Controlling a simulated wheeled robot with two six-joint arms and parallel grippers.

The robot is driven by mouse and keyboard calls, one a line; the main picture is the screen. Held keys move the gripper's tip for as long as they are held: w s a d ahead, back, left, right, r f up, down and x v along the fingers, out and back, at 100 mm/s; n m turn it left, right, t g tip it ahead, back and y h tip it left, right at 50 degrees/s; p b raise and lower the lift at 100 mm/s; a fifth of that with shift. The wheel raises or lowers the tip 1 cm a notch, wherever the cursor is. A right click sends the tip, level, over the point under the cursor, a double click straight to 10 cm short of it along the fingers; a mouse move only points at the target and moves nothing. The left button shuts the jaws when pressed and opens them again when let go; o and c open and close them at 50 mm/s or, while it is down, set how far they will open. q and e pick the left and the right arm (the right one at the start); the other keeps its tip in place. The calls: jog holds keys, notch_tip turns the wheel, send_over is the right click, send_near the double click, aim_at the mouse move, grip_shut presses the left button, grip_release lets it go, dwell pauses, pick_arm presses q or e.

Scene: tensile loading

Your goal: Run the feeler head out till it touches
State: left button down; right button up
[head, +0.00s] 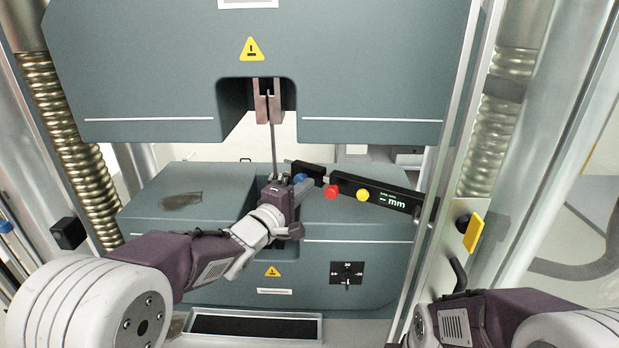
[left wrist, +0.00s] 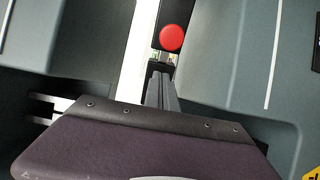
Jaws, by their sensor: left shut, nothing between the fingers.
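The feeler unit is a black bar (head: 375,191) with a red button (head: 331,191), a yellow button (head: 362,194) and a small display reading "– mm". Its short black head (head: 309,171) is at the left end, beside a thin upright grey strip (head: 273,150); I cannot tell whether they touch. A blue knob (head: 300,178) is by the head. In the left wrist view the red button (left wrist: 171,38) is just beyond the shut fingers (left wrist: 160,88). My right gripper is out of view.
Copper-coloured upper jaws (head: 267,107) hold the strip's top under the upper crosshead (head: 355,70). The lower block (head: 340,230) carries a black dial (head: 347,273). A clear panel edge and a yellow tab (head: 473,232) stand at right. A shallow tray (head: 310,331) lies in front.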

pick_arm(q)
jog(key=shift+w+a+p, duration=0.3)
jog(key=shift+a+p, duration=0.05)
jog(key=shift+a, duration=0.2)
jog(key=shift+w+a+p, duration=0.25)
jog(key=shift+a+p, duration=0.05)
jog(key=shift+a, duration=0.2)
jog(key=shift+w+a, duration=0.15)
jog(key=shift+a, duration=0.1)
jog(key=shift+w+a+p, duration=0.1)
jog(key=shift+w+p, duration=0.05)
jog(key=shift+p, duration=0.15)
jog(key=shift+s+d, duration=0.25)
jog(key=shift+s, duration=0.05)
jog(key=shift+s, duration=0.1)
send_near(297, 181)
jog(key=shift+s+d+b, duration=0.15)
jog(key=shift+d+b, duration=0.3)
jog(key=shift+d, duration=0.1)
dwell(0.3)
